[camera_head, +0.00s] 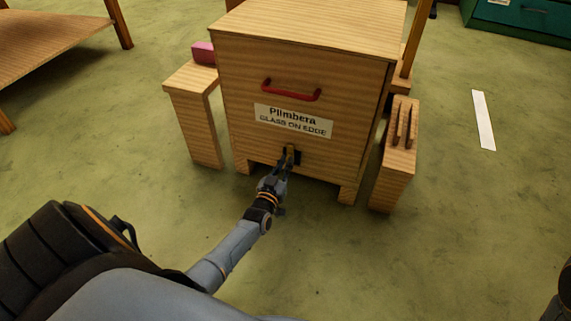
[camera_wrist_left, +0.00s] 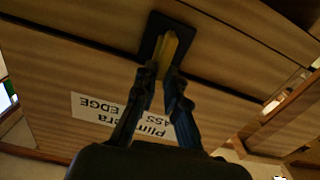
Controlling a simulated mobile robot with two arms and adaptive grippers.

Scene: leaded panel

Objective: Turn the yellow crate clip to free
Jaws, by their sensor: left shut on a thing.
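The yellow crate clip (camera_wrist_left: 167,45) sits on a dark plate (camera_wrist_left: 150,30) on the front of the wooden crate (camera_head: 240,100), low down below the label. In the head view the clip (camera_head: 290,150) is small and partly covered by my gripper. My left gripper (camera_wrist_left: 161,80) is shut on the yellow clip, with one finger on each side of it. It also shows in the head view (camera_head: 285,165), reaching in from the lower left. My right gripper is not in view.
The crate has a red handle (camera_head: 291,93) and a white label (camera_head: 293,121). Wooden stands flank it: the left one (camera_head: 192,110) bears a pink block (camera_head: 203,53), the right one (camera_head: 396,165) has slots. A white strip (camera_head: 483,120) lies on the open floor at right.

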